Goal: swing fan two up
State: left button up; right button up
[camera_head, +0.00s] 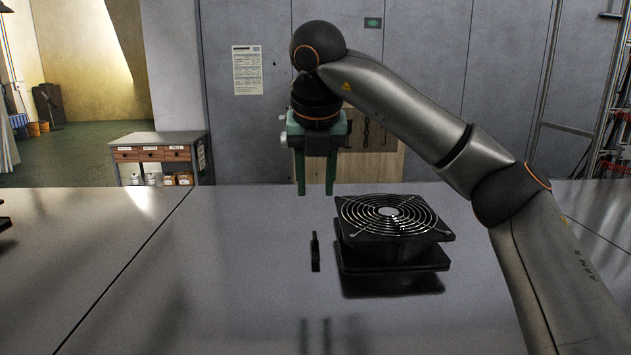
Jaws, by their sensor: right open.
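A black square fan (395,255) with a round wire guard on top lies flat on the grey surface, right of the picture's middle. No marking that tells which fan it is can be read. My right gripper (315,188) points down, with its two green fingers apart and nothing between them. It shows above and to the left of the fan, apart from it. Its arm comes in from the right and passes above the fan's right side. My left gripper is not in view.
A small black upright piece (315,252) stands just left of the fan. The grey surface (230,270) is clear to the left, with a seam across it. A dark object (4,224) is cut off at the left edge. A drawer cabinet (160,155) stands behind.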

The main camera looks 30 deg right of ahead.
aim_at(405, 231)
jog(key=k, duration=1)
